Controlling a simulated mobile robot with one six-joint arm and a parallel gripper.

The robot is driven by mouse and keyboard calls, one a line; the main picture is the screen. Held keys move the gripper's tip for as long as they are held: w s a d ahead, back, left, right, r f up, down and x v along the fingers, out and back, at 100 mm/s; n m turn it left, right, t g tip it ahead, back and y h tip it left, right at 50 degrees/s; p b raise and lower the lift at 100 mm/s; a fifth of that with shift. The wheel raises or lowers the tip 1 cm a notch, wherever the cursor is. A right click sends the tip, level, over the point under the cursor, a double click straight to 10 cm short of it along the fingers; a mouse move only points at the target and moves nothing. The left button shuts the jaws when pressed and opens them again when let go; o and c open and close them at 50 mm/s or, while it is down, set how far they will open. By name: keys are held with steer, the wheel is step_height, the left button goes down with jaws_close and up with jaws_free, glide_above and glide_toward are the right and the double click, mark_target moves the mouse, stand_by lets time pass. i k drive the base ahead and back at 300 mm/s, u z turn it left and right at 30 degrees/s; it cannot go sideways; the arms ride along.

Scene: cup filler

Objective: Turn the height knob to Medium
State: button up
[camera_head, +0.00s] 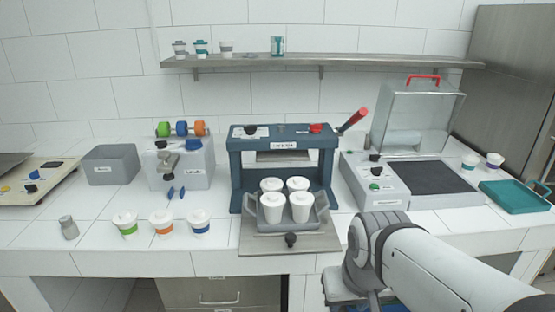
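A blue press frame (236,170) stands at the middle of the counter, with a red-tipped lever (352,121) raised at its right. A black knob (250,130) sits on a white panel on top of the press at left; its markings are too small to read. Another black knob (290,240) is at the front of the press base. A black knob (374,157) also sits on the grey machine (400,200) at right. I cannot tell from the labels which one is the height knob. My arm enters from the lower right; no gripper fingers show.
A grey tray (268,222) with several white cups stands in the press. Three lidded cups with coloured bands, the orange-banded one (163,228) among them, stand front left. A teal tray (515,197) lies at right. A shelf (300,62) spans the back wall.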

mark_target(250, 130)
steer(key=k, duration=0.65)
steer(key=z, duration=0.15)
steer(key=i, duration=1.65)
steer(key=u, duration=0.8)
